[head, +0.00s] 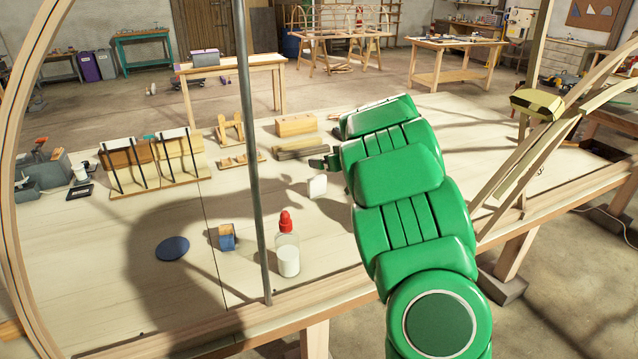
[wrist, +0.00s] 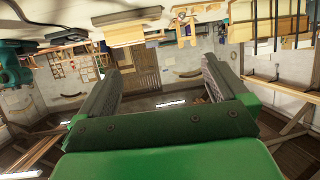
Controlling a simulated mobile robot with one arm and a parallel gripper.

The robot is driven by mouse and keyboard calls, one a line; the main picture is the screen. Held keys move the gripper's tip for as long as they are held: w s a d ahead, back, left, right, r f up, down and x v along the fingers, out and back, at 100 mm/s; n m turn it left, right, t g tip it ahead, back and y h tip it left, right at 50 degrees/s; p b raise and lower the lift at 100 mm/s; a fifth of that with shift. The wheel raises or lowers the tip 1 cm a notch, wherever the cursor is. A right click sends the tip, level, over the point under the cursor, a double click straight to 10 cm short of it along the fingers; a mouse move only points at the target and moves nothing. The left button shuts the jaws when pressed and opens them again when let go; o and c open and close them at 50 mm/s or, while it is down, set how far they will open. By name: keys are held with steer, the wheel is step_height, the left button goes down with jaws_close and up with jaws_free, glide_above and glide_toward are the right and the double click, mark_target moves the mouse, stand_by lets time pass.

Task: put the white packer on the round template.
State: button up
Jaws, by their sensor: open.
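The white packer (head: 317,186) stands upright on the bench near its middle, in the head view. The round template (head: 172,248) is a flat dark blue disc lying on the bench to the left, in shadow, with nothing on it. My gripper (head: 325,161) shows as dark fingertips just behind and above the packer, mostly hidden by my green arm. In the wrist view my gripper (wrist: 160,82) has its two fingers wide apart with nothing between them. I cannot make out the packer or the template in the wrist view.
A glue bottle (head: 287,248) with a red cap and a blue-and-wood block (head: 227,237) stand between packer and template. A grey upright pole (head: 253,150) crosses there too. Clamped racks (head: 155,160) and wooden blocks (head: 296,124) stand farther back.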

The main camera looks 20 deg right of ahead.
steer(key=g, duration=0.4)
glide_toward(319, 182)
steer(key=w+a, duration=0.1)
steer(key=w+a+f, duration=0.1)
steer(key=shift+w+f, duration=0.2)
steer(key=shift+w, duration=0.15)
steer(key=shift+w+d+f+h, duration=0.3)
steer(key=shift+d+f, duration=0.1)
steer(key=shift+f, duration=0.1)
steer(key=shift+f+x, duration=0.2)
steer(key=shift+x, duration=3.5)
steer(key=shift+s+d, duration=0.1)
steer(key=shift+s, duration=0.1)
